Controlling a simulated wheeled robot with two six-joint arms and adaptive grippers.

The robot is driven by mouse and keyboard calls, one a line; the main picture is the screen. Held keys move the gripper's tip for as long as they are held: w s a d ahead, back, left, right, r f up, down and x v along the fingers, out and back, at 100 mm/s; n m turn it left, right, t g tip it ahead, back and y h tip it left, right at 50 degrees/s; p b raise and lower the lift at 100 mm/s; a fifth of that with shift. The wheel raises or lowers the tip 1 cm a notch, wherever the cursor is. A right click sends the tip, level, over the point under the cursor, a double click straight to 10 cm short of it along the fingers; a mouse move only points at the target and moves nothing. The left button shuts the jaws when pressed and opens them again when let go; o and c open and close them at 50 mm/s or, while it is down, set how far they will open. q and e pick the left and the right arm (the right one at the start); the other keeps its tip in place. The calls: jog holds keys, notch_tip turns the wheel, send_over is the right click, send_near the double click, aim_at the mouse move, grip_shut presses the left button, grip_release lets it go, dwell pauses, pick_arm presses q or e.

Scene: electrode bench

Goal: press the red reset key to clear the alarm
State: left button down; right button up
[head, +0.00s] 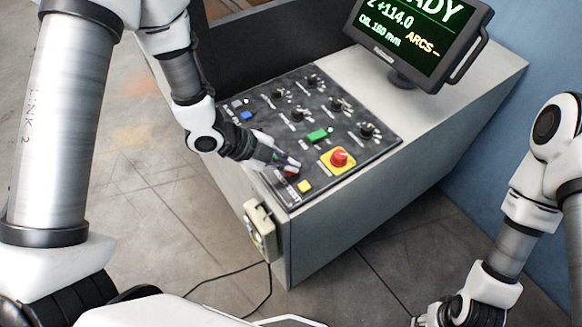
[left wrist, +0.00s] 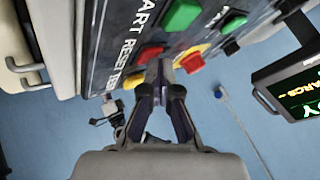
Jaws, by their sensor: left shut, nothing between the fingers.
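The red reset key (head: 290,172) is a small red button near the front edge of the black control panel, partly hidden by my left gripper (head: 291,163). My left gripper is shut and empty, its fingertips right at the key. In the left wrist view the red key (left wrist: 150,54) shows beside the shut fingertips (left wrist: 165,72), near printed "RESET" lettering. I cannot tell whether the fingertips touch it. My right gripper (head: 432,316) is partly in view at the bottom right, away from the bench; its fingers are unclear.
A yellow key (head: 305,186) lies just in front of the red key. A red mushroom knob on a yellow plate (head: 340,158) stands close to the right. A green key (head: 317,136) and several black knobs are behind. A monitor (head: 420,35) stands at the back; a pendant (head: 260,230) hangs in front.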

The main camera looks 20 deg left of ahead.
pick_arm(q)
jog(key=shift+r, duration=0.1)
jog(key=shift+r+p, duration=0.75)
jog(key=shift+r, duration=0.05)
notch_tip(320, 180, up, 5)
jog(key=p, duration=0.4)
jog(key=shift+f, duration=0.1)
dwell(0.4)
